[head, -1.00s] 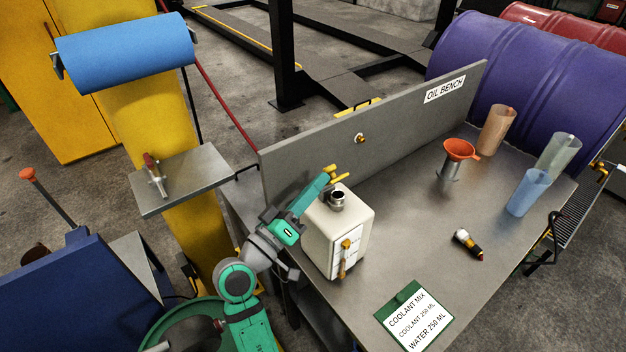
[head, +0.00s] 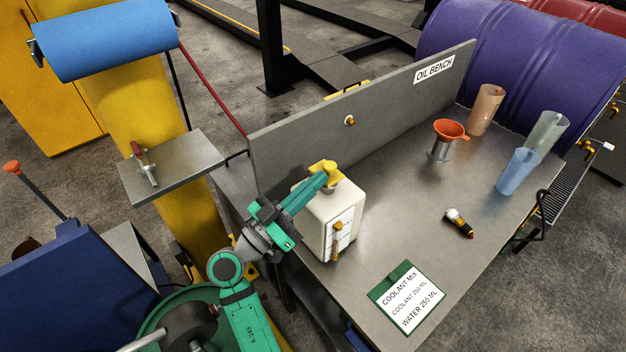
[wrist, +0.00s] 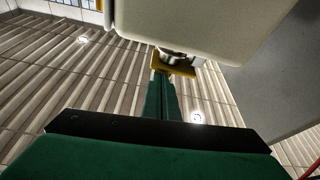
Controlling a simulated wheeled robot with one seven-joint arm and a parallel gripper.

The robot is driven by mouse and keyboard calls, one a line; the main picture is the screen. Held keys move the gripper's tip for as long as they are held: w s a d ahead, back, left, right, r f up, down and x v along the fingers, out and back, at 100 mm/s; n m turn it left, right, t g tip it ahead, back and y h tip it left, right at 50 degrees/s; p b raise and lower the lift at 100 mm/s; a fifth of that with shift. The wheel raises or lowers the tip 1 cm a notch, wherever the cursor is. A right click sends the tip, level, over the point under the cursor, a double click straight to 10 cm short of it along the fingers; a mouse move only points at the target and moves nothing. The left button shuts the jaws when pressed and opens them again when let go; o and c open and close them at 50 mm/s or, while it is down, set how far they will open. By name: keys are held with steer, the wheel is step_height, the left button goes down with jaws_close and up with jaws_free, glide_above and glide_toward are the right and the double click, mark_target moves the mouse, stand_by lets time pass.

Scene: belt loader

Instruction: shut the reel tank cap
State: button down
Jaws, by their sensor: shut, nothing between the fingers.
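The cream tank (head: 330,220) stands on the bench's near left part. Its yellow cap (head: 326,169) lies over the metal neck, which is mostly hidden in the head view. The wrist view shows the tank (wrist: 200,25) upside down, with the yellow cap (wrist: 181,70) at the end of the metal neck (wrist: 172,55). I cannot tell whether the cap is fully seated. My gripper (head: 319,181) is shut and empty, its fingertips at the cap, apparently touching it. The fingertips also reach the cap in the wrist view (wrist: 162,82).
The oil bench (head: 390,200) has a grey back panel (head: 370,110) behind the tank. An orange funnel (head: 450,129), several cups, a torch (head: 459,222) and a green-framed card (head: 408,297) are on it. The bench's middle is clear. A small shelf (head: 180,165) stands left.

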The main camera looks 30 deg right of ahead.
steer(key=shift+f, duration=0.15)
stand_by(0.4)
step_height(320, 180, up, 3)
steer(key=shift+r, duration=0.2)
steer(key=s+a+r, duration=0.5)
steer(key=s+r, duration=0.4)
steer(key=s, duration=0.4)
steer(key=shift+r, duration=0.3)
